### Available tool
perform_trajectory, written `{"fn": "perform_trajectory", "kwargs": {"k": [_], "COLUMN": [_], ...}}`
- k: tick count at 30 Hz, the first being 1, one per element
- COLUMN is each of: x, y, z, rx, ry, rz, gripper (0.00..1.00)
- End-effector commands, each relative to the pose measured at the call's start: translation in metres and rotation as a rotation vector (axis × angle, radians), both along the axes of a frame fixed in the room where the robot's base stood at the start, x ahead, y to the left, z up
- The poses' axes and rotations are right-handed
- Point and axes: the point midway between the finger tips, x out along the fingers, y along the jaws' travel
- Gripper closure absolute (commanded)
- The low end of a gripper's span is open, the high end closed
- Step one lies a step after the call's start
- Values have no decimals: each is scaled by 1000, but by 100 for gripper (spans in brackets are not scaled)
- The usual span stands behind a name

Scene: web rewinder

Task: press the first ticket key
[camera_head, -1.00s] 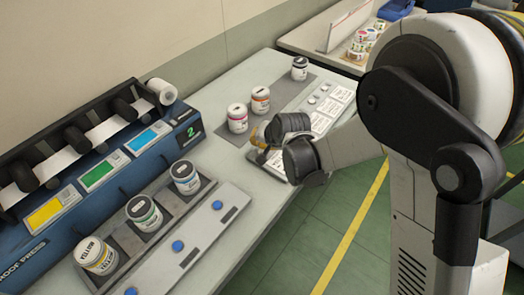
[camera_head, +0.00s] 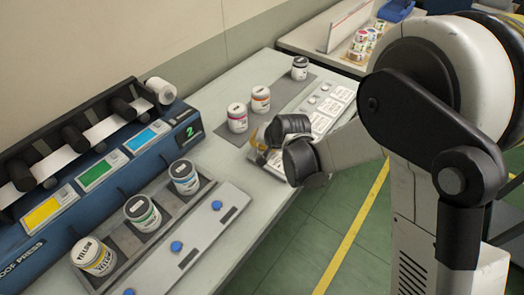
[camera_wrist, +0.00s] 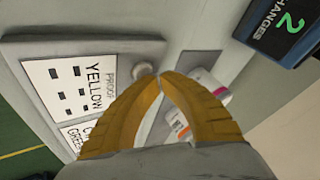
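The ticket panel (camera_head: 343,94) is a pale board on the bench with white tickets and round keys beside them. In the wrist view its end ticket (camera_wrist: 84,92) reads PROOF and YELLOW, and a ticket beside it is partly covered. A round pale key (camera_wrist: 143,69) sits by the YELLOW ticket. My gripper (camera_head: 259,148) is over the panel's near end. Its yellow fingers (camera_wrist: 161,75) are shut, tips together, with nothing seen between them. The tips appear right beside the key and partly overlap it; I cannot tell whether they touch it.
White jars (camera_head: 237,118) stand on a grey mat left of the panel. A blue press (camera_head: 110,165) marked 2 stands at the left. In front of it are a rack of ink jars (camera_head: 142,213) and a pale strip with blue buttons (camera_head: 176,246). Green floor lies right of the bench.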

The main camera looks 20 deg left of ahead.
Motion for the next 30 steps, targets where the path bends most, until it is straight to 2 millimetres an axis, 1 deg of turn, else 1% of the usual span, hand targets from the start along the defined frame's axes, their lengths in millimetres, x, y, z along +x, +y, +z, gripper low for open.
{"fn": "perform_trajectory", "kwargs": {"k": [16,25,30], "x": [0,0,0], "y": [0,0,0], "z": [-7,-6,1], "rx": [0,0,0], "ry": [0,0,0], "rz": [0,0,0], "gripper": [100,100,100]}}
